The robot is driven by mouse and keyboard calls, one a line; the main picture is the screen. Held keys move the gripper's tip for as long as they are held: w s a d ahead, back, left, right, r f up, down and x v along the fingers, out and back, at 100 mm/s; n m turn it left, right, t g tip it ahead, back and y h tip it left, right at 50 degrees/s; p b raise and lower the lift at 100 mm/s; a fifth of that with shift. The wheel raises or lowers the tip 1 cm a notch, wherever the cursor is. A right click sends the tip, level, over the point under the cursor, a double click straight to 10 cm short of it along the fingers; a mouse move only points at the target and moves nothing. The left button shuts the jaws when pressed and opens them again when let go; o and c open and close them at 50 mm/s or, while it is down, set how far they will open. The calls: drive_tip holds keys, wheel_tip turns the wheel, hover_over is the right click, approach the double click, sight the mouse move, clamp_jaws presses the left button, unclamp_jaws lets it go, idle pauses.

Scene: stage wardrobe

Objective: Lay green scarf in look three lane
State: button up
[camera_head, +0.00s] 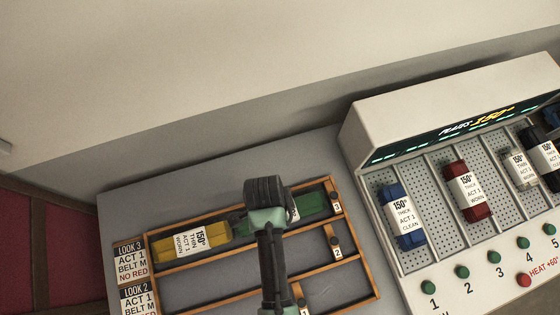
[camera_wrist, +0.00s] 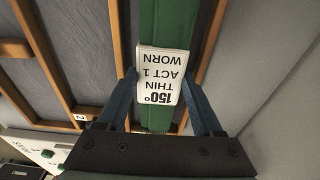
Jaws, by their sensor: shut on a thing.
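The green scarf (camera_head: 312,203) is a long flat bundle with a white tag (camera_wrist: 163,75) reading 150°, thin, act 1, worn. It lies lengthwise between the wooden rails of the top lane, at its right part. The lane carries a LOOK 3 card (camera_head: 130,262) on the left and a 3 on its right end. My gripper (camera_wrist: 160,88) is shut on the green scarf at its tag; it also shows from above in the head view (camera_head: 266,218), hiding the scarf's left part. I cannot tell whether the scarf touches the lane floor.
A yellow scarf (camera_head: 212,241) lies in the left part of the same lane. The lower lanes show bare floor. At the right a steam-plate unit (camera_head: 400,125) holds a blue bundle (camera_head: 404,215), a red bundle (camera_head: 467,190) and others, with green buttons along its front.

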drive_tip(key=o, duration=1.2)
drive_tip(key=shift+f, duration=0.1)
drive_tip(key=shift+c, duration=0.2)
wheel_tip(320, 180, up, 12)
drive_tip(key=a, duration=0.1)
drive_tip(key=shift+s+a, duration=0.2)
